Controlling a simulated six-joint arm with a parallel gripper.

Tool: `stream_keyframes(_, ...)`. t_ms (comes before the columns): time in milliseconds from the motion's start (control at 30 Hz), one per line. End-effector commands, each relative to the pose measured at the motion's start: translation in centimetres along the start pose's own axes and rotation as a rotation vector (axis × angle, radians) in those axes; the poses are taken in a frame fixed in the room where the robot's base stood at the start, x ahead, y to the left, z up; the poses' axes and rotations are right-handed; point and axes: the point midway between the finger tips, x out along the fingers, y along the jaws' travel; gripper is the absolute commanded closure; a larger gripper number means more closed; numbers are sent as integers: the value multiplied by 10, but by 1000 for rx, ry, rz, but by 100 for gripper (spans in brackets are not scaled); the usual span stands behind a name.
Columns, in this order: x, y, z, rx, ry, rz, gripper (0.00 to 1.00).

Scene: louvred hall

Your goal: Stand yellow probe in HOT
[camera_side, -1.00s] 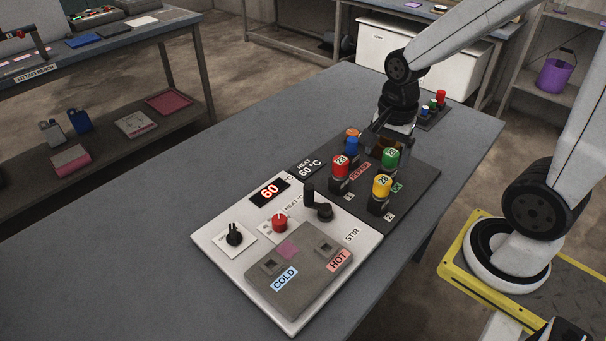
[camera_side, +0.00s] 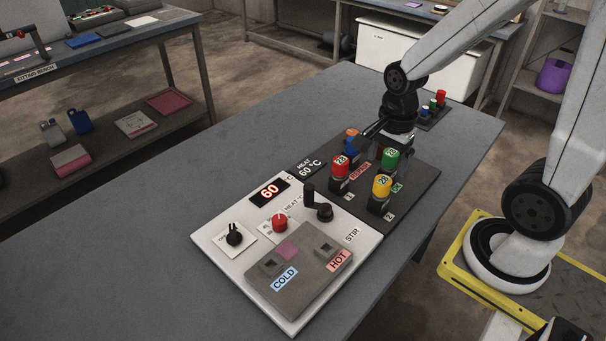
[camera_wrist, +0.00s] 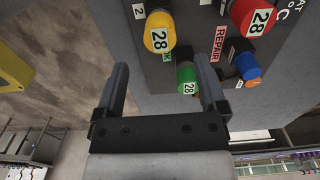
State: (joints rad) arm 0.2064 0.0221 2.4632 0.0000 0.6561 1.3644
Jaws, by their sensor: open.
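The yellow probe (camera_side: 382,187), its top marked 28, stands upright in a dark holder on the black board, near a 2 label. It also shows at the upper left in the wrist view (camera_wrist: 160,32). The HOT label (camera_side: 339,260) lies beside a square socket (camera_side: 327,248) in the grey block (camera_side: 300,275); the socket looks empty. My gripper (camera_side: 372,132) is above the back of the black board, behind the probes, and holds nothing. In the wrist view my gripper (camera_wrist: 161,82) has its fingers wide apart, with the green probe (camera_wrist: 187,80) between them in the picture.
Red (camera_side: 340,165), green (camera_side: 390,158) and blue-orange (camera_side: 352,140) probes stand close to the yellow one. The white panel has a black knob (camera_side: 234,235), a red knob (camera_side: 279,223) and a STIR crank (camera_side: 318,205). The table's left side is clear.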

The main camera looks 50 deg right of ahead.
Motion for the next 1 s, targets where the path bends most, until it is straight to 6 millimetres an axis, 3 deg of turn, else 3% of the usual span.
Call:
stream_keyframes(600, 60, 0, 0, 0, -1, 3, 9)
stream_keyframes(1000, 73, 0, 0, 0, 0, 0, 9)
